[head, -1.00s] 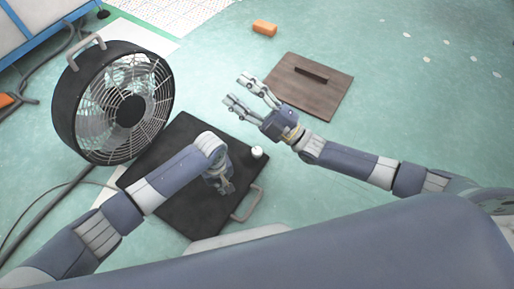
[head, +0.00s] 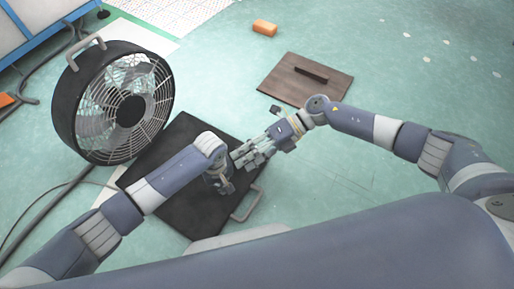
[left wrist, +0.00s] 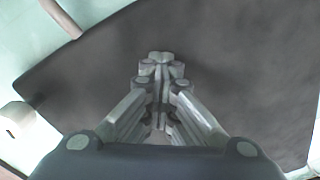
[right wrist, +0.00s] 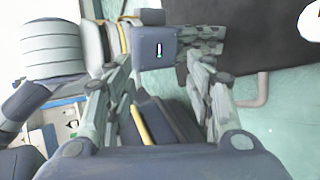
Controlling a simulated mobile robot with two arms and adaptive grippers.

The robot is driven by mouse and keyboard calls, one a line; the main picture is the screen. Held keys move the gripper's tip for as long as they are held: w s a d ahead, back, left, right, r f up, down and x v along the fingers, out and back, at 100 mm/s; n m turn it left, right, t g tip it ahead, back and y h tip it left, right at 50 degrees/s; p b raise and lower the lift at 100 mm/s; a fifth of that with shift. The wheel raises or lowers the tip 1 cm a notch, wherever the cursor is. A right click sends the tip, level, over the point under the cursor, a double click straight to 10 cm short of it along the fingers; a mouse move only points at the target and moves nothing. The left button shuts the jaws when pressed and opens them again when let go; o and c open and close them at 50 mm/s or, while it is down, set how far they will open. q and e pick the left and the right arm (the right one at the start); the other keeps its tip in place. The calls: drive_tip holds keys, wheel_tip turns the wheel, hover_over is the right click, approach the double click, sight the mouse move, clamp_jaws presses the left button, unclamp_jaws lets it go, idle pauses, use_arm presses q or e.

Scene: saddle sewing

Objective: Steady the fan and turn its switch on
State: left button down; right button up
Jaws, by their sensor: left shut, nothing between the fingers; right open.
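The round black fan (head: 68,115) stands upright at the left in the head view, with a wire grille and a top handle. I cannot make out its switch. My left gripper (head: 224,188) is shut and empty over the dark board (head: 185,135), right of the fan and apart from it. In the left wrist view its fingertips (left wrist: 160,62) meet above the dark surface. My right gripper (head: 238,158) is open and empty, close beside the left one. The right wrist view shows the left gripper's palm (right wrist: 158,50) just beyond and between my right fingers (right wrist: 160,85).
A brown board (head: 335,88) and an orange block (head: 264,27) lie on the floor beyond. The dark board has a metal handle (head: 247,205). A hose (head: 35,222) runs at lower left. A blue-framed unit (head: 40,35) stands upper left. Floor at right is clear.

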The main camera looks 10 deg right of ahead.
drive_tip(key=w+d+f+n+h, duration=0.2)
drive_tip(key=d+f+n+h, duration=0.15)
drive_tip(key=h, duration=0.35)
drive_tip(key=w+d+r+t+h, duration=0.1)
drive_tip(key=w+r+t+h, duration=0.1)
drive_tip(key=w+r+h, duration=0.35)
drive_tip(key=f, duration=1.2)
drive_tip(key=shift+w+d+f, duration=0.1)
drive_tip(key=shift+w+f, duration=0.1)
drive_tip(key=shift+w, duration=0.05)
drive_tip(key=c, duration=1.1)
